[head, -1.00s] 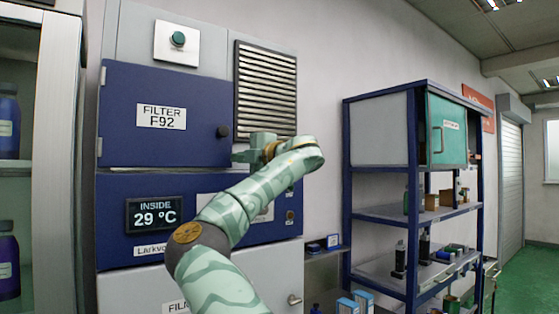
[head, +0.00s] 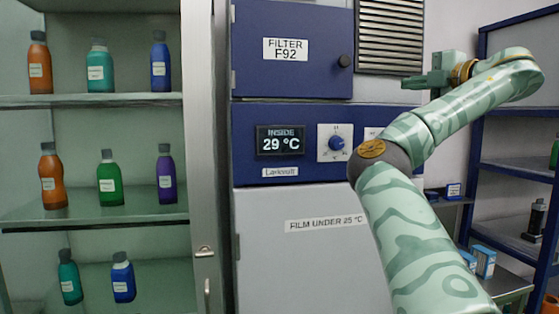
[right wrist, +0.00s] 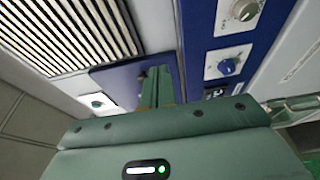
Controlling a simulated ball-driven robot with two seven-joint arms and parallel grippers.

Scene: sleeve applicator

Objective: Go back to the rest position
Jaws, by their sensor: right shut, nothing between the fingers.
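My right gripper (head: 415,81) is shut and empty. It is held in the air in front of the blue cabinet panels, right of the FILTER F92 door (head: 292,48) and below the louvred grille (head: 391,32). My right arm reaches up to it from the bottom right of the head view. In the right wrist view, the closed fingers (right wrist: 157,88) point toward the blue door (right wrist: 117,82), with no object between them. My left gripper is not in view.
A display (head: 281,140) reads 29 °C beside a control dial (head: 337,142). At left, a glass-fronted cabinet (head: 203,150) holds several coloured bottles. At right stands a blue-framed shelf (head: 515,110) with small items. The wrist view shows two dials (right wrist: 230,66).

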